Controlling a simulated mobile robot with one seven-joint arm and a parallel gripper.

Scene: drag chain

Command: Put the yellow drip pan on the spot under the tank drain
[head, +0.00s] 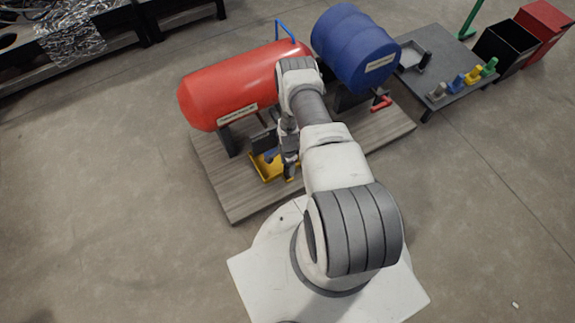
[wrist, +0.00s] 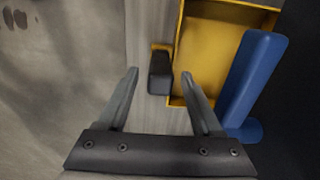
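The yellow drip pan (head: 262,169) is on the wooden pallet, in front of and below the red tank (head: 240,86). In the wrist view the pan (wrist: 208,48) fills the upper right, with a dark block-like handle (wrist: 160,75) on its left side. My gripper (head: 289,168) is beside the pan at its right in the head view. In the wrist view my gripper (wrist: 160,76) is open, with the dark handle between or just beyond its fingertips. I cannot tell whether they touch it. The drain and the spot under it cannot be made out clearly.
A blue bar (wrist: 250,80) stands close to my right finger, overlapping the pan. A blue drum (head: 353,48) is on the pallet (head: 235,196) right of the red tank. A low table (head: 440,65) with small coloured items stands at the right. The floor at left is clear.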

